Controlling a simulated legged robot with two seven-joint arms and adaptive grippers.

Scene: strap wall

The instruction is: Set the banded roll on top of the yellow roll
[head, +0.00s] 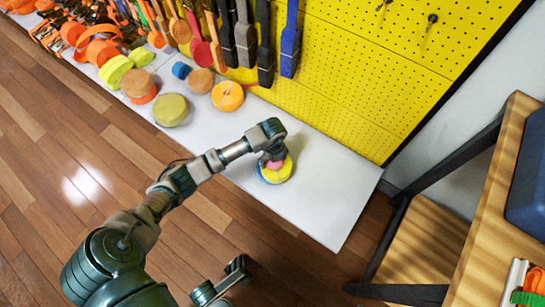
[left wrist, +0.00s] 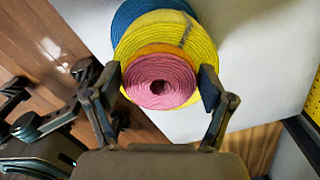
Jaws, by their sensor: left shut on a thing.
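A pink roll with an orange outer band (left wrist: 160,80), which I take as the banded roll, is between the fingers of my left gripper (left wrist: 163,84). The gripper is shut on its sides. In the head view this roll (head: 273,165) is partly hidden by my left gripper (head: 272,157). The yellow roll (left wrist: 145,28) lies directly beyond it, with a blue roll (left wrist: 124,17) under the yellow one. I cannot tell whether the pink roll touches the yellow one. My right gripper (head: 228,278) is low in the head view; its opening is unclear.
The white board (head: 325,190) is clear right of the stack. Several rolls, including an olive one (head: 171,110) and an orange one (head: 227,96), stand to the left. Straps hang on the yellow pegboard (head: 365,75). A wooden table (head: 485,200) stands at right.

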